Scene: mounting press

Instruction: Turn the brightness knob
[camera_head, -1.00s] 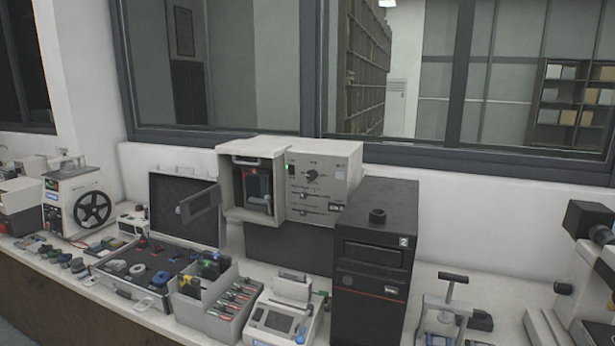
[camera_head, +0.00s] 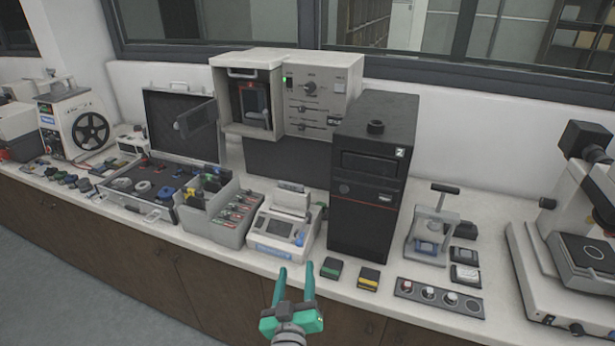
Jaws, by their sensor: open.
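My gripper (camera_head: 295,268) is at the bottom middle, with two teal fingers spread apart and nothing between them. It is in front of the bench edge, below the small white device with a screen (camera_head: 279,229). No knob is legibly marked as brightness. The white microscope-like instrument (camera_head: 528,290) at the right edge has a small dark knob (camera_head: 577,328) low on its front and is partly cut off. My gripper is far from both and touches neither.
A tall black box (camera_head: 370,185) stands right of the panel unit. A hand press (camera_head: 434,225) and a strip of round pieces (camera_head: 440,297) lie between it and the instrument. A grey bin (camera_head: 210,222) and an open case (camera_head: 150,205) stand left. Free floor shows lower left.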

